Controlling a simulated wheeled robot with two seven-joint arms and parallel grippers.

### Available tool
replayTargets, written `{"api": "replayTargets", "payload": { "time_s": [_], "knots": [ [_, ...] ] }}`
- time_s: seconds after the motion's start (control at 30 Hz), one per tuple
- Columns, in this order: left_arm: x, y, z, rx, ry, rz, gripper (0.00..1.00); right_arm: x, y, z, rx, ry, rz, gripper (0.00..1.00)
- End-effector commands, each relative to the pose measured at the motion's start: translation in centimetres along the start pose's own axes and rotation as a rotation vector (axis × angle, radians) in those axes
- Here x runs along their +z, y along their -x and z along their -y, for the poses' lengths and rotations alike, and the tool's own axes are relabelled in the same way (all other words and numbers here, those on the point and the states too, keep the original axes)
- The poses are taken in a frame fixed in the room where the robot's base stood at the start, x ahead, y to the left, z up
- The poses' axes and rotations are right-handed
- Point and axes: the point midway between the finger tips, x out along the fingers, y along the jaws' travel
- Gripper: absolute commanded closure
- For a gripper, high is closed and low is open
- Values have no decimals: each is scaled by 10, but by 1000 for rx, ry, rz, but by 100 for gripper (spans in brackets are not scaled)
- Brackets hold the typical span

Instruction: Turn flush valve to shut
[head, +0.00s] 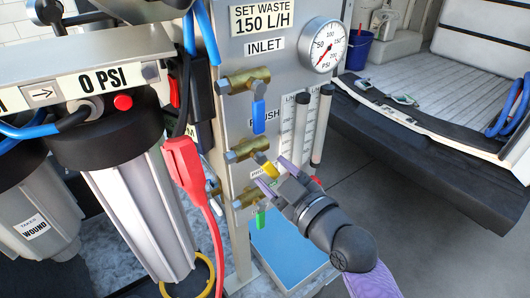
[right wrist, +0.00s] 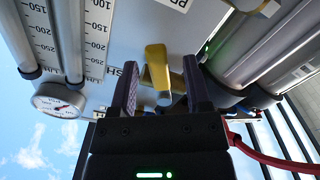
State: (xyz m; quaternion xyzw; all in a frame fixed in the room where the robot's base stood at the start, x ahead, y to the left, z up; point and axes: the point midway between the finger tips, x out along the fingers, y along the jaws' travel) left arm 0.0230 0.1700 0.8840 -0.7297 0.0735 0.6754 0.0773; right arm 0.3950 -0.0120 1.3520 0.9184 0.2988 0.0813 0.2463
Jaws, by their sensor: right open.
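The flush valve (head: 242,151) is a brass valve in the middle of the grey panel, below a partly covered label reading "USH". Its yellow handle (head: 269,167) slants down to the right in the head view. My right gripper (head: 273,178) is open, with its purple-lined fingers pointing at this handle. In the right wrist view the yellow handle (right wrist: 157,68) shows between the two open fingers, with gaps on both sides. My left gripper is not in view.
The blue-handled inlet valve (head: 258,115) is above, and a green-handled valve (head: 260,215) is below. Flow tubes (head: 322,125) stand close on the right under the pressure gauge (head: 324,45). A red clamp-like part (head: 184,165) with a red cable is at left, beside the filter housing (head: 130,200).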

Motion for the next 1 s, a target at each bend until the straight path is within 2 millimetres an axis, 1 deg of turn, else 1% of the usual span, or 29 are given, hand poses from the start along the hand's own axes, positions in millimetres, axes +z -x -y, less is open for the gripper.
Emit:
{"api": "replayTargets", "payload": {
  "time_s": [0.03,0.1,0.2,0.3,0.5,0.53,0.57,0.6,0.77,0.8,0.83,1.0],
  "knots": [
    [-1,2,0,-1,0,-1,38,-2,-10,-1,0,-1,-1,38],
    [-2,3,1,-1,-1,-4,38,-1,-20,-1,1,-2,0,38],
    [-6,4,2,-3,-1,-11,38,0,-30,0,1,0,0,38],
    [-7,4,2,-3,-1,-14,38,0,-35,0,0,0,1,38],
    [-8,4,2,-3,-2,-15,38,0,-35,0,0,1,1,38],
    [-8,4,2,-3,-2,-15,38,0,-35,0,0,0,1,40],
    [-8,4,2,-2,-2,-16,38,0,-35,0,0,0,1,47],
    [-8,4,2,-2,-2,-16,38,0,-35,0,0,0,1,55],
    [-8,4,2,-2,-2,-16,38,0,-35,0,0,0,1,89],
    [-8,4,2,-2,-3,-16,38,0,-35,0,0,0,1,98],
    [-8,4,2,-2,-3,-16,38,0,-35,0,0,0,1,100],
    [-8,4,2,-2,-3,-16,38,0,-35,0,0,0,1,100]
  ]
}}
